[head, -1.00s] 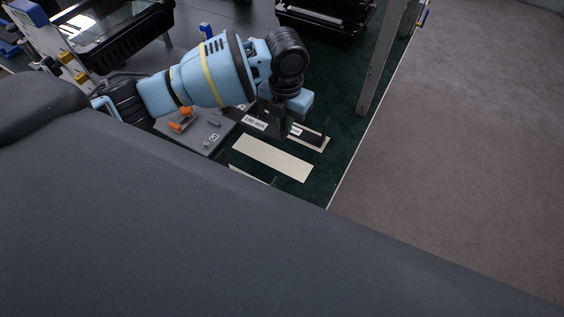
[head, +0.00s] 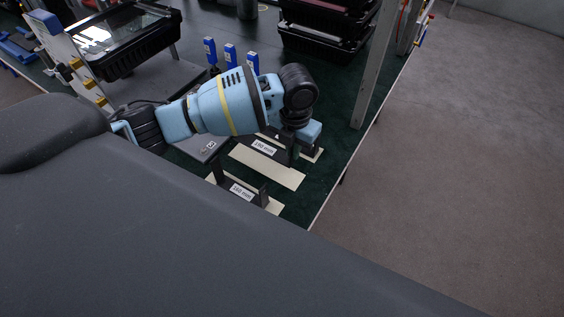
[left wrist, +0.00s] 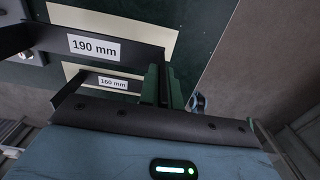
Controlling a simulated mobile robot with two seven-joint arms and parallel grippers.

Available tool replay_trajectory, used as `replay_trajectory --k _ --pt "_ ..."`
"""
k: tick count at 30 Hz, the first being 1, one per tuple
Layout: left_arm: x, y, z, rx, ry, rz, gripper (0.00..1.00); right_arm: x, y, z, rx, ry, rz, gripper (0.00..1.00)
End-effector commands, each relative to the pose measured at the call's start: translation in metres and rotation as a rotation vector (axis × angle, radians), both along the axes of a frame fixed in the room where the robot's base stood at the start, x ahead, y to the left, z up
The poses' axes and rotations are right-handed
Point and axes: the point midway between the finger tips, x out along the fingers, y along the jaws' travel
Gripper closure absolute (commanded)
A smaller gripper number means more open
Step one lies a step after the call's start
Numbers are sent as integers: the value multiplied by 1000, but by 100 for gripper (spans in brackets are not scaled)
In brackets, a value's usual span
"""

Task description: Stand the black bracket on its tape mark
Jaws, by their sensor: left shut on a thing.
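The black bracket labelled "190 mm" (head: 263,147) is in my left gripper (head: 297,150). In the left wrist view the gripper (left wrist: 162,88) is shut on the upright at the bracket's right end, and the bracket (left wrist: 72,44) extends leftward. In the head view a bare cream tape strip (head: 270,170) lies just nearer than the bracket. In the wrist view the bracket overlaps a cream strip (left wrist: 140,15); I cannot tell whether it touches the table. My right gripper is not in view.
A labelled black bracket (head: 241,191) stands on the nearest tape strip. A "160 mm" bracket (left wrist: 90,82) stands on another strip. A grey plate (head: 203,147) lies left, blue-topped items (head: 230,53) and black trays (head: 325,40) behind. A metal post (head: 368,75) rises at right, near the table edge.

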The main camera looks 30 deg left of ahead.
Motion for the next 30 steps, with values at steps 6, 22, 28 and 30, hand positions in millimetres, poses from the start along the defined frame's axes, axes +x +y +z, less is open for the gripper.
replay_trajectory --k 6,22,28,30 --pt "0 0 -32 0 0 1 100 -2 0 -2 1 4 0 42" --pt "0 0 -70 -1 1 2 100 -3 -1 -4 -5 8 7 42" --pt "1 0 -73 0 -3 0 100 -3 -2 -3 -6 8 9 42" --pt "1 0 -73 0 -3 1 100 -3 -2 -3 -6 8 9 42"
